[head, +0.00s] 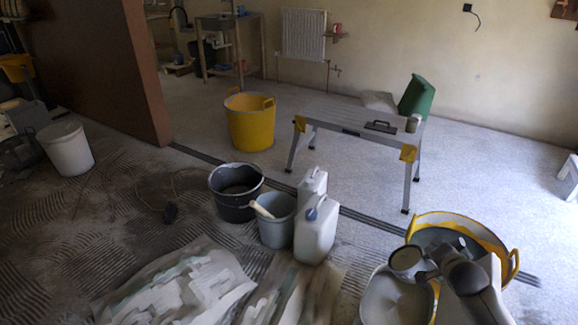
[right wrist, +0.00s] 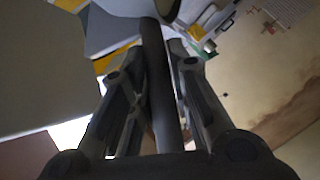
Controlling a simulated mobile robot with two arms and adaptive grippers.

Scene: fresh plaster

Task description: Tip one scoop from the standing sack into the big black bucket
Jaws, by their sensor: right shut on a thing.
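The big black bucket (head: 236,192) stands upright on the floor near the middle, with dark grey inside. A pale, open-topped thing, apparently the standing sack (head: 392,303), is at the bottom right, partly cut off. My right gripper (head: 432,272) is above its right side. It is shut on a dark handle (right wrist: 160,85), which runs between the fingers in the right wrist view. The scoop's round bowl (head: 405,258) shows just left of the gripper, over the sack's far edge. What the bowl holds is not clear. My left gripper is out of view.
A grey bucket (head: 277,232) with a pale handle in it and white canisters (head: 316,235) stand between the sack and the black bucket. A yellow tub (head: 510,262) is beside my right arm. A folding workbench (head: 350,117) stands behind. Pale sheeting (head: 180,285) lies in front.

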